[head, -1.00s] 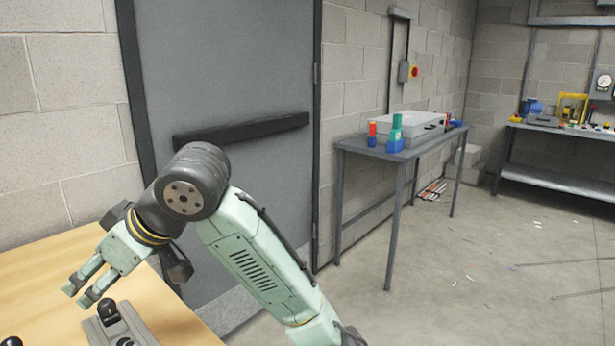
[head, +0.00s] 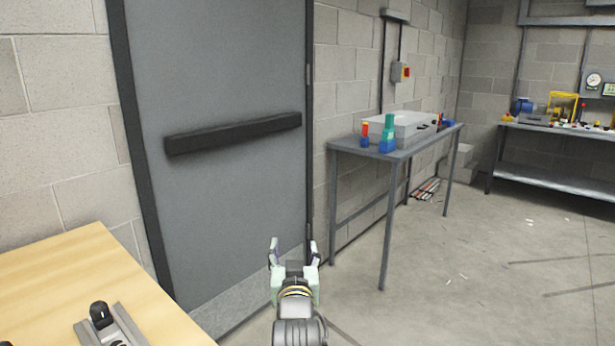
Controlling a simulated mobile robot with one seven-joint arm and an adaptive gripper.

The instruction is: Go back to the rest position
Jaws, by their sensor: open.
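My gripper (head: 294,246) shows at the bottom centre of the head view. Its two fingers point up and stand apart, with nothing between them. It is over the floor side of the wooden table, in front of the grey door (head: 215,120). It is apart from the table and from everything on it. Most of my arm is below the picture's edge.
A wooden table (head: 60,275) at lower left bears a grey device with a black knob (head: 100,315). A grey metal table (head: 400,150) by the wall holds a grey case and coloured items. A workbench (head: 550,183) stands at far right. The floor between is clear apart from scraps.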

